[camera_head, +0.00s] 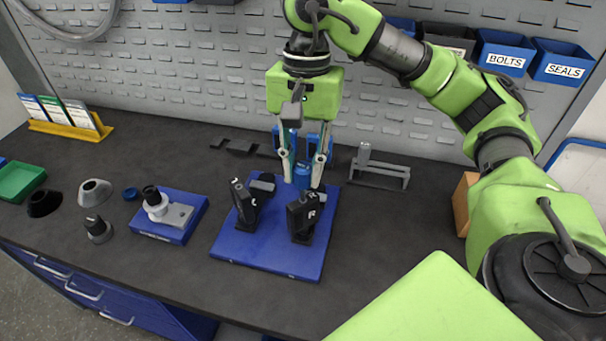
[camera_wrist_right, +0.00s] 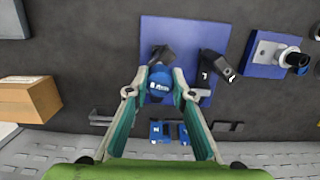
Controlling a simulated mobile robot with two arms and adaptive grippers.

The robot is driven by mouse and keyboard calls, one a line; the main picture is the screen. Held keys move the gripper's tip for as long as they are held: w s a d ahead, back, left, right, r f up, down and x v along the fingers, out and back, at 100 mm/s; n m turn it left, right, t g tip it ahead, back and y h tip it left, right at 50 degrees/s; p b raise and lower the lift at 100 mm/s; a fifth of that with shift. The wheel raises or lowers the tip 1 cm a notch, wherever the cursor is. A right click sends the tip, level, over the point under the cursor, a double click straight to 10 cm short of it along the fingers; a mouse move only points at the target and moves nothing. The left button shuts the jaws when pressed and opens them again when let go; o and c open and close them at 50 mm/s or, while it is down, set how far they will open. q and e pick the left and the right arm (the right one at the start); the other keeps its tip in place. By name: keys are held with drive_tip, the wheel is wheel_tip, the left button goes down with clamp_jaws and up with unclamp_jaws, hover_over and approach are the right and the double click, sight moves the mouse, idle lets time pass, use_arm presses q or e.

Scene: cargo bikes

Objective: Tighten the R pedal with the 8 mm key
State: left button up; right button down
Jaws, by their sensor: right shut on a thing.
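My right gripper (camera_head: 303,180) points down over the blue board (camera_head: 262,262), its fingers closed on a blue key handle (camera_wrist_right: 160,84) with white lettering that appears to read 8 mm. The handle also shows between the fingers in the head view (camera_head: 302,174). The R pedal (camera_head: 302,222), a black block marked R, stands on the board just in front of the handle. Whether the key touches it is hidden. The black L pedal (camera_head: 244,204) stands to its left. Both pedals show beyond the fingertips in the wrist view. My left gripper is not in view.
Two blue tagged pieces (camera_wrist_right: 170,131) stand behind the board. A grey metal bracket (camera_head: 380,172) is right of it, a cardboard box (camera_head: 464,204) farther right. Left are a smaller blue board (camera_head: 163,233) with a metal part and several loose cones.

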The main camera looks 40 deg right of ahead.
drive_tip(key=m, duration=0.5)
drive_tip(key=shift+s+f+m+t+b, duration=0.1)
drive_tip(key=shift+f+m+t+b, duration=0.05)
drive_tip(key=shift+m+t+b, duration=0.2)
drive_tip(key=shift+m, duration=0.55)
drive_tip(key=m, duration=0.5)
drive_tip(key=shift+t, duration=0.35)
drive_tip(key=shift+f+m, duration=0.1)
drive_tip(key=shift+m, duration=0.7)
drive_tip(key=m, duration=0.5)
drive_tip(key=shift+a+t, duration=0.1)
drive_tip(key=shift+t, duration=0.2)
drive_tip(key=shift+m, duration=0.3)
